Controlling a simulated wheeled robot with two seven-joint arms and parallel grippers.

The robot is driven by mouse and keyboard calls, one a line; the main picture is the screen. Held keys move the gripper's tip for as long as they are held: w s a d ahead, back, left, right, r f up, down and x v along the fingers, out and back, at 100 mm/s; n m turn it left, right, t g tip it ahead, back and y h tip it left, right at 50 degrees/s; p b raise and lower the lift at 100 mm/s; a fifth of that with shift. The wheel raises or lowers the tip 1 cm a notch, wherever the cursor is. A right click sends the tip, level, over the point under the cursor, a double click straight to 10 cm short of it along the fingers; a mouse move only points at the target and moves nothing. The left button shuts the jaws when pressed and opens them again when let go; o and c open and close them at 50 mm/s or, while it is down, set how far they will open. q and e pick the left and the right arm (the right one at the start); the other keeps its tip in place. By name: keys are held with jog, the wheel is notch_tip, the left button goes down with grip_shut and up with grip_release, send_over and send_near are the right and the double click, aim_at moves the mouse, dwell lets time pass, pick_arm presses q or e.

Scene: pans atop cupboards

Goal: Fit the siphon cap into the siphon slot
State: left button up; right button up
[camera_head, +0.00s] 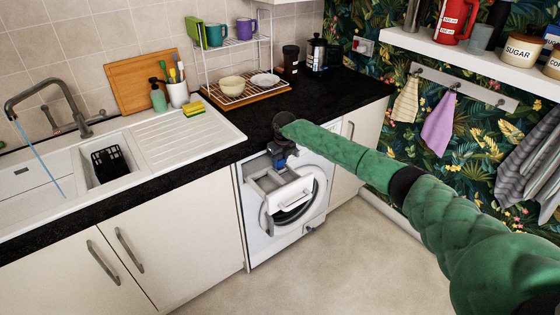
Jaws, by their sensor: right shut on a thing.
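The washing machine's detergent drawer (296,193) is pulled open at the front of the white machine, with its light grey compartments facing up. The siphon slot cannot be made out at this size. My left gripper is not in view.
The black worktop (330,92) overhangs the machine just behind the drawer. The washing machine (258,240) stands between white cupboards. A sink (105,165) with running water is at left. A dish rack (235,70) stands behind. The floor in front is clear.

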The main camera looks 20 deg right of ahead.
aim_at(280, 160)
jog(key=shift+f, duration=0.4)
jog(key=o, duration=1)
jog(key=shift+o, duration=0.2)
jog(key=shift+b, duration=0.3)
jog(key=r, duration=0.2)
jog(key=r+b, duration=0.1)
jog(key=r, duration=0.1)
jog(key=s+r+b, duration=0.1)
jog(key=r, duration=0.1)
jog(key=shift+d+r, duration=0.2)
jog(key=shift+r, duration=0.6)
